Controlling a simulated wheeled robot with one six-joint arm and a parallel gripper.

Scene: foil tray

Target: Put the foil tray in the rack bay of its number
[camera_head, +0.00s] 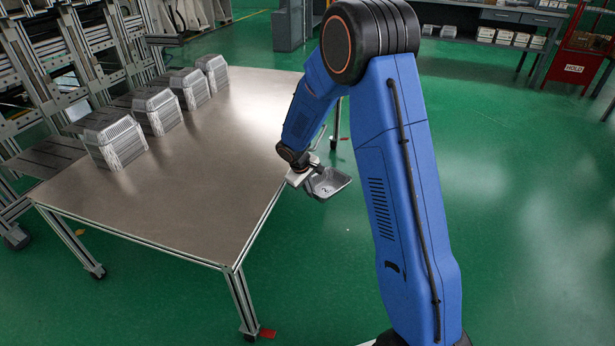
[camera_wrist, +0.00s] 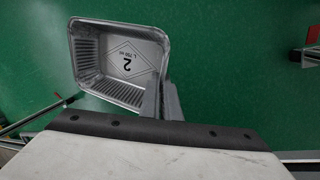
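The foil tray (camera_head: 328,183) is a small silver open tray with ribbed walls. In the wrist view the tray (camera_wrist: 118,62) has a printed 2 on its floor, upside down in the picture. My gripper (camera_head: 307,175) is at the right edge of the steel table, over the green floor. In the wrist view my gripper's fingers (camera_wrist: 160,98) are closed on the tray's wall at its lower right corner. The tray hangs clear of the table. I cannot make out any numbered rack bay in these views.
The steel table (camera_head: 215,160) carries several stacks of foil trays (camera_head: 110,138) along its left side; its middle is clear. Metal frames (camera_head: 60,55) stand behind. A red HOLD stand (camera_head: 580,60) and a bench with boxes (camera_head: 515,18) are at the upper right. Green floor lies open between.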

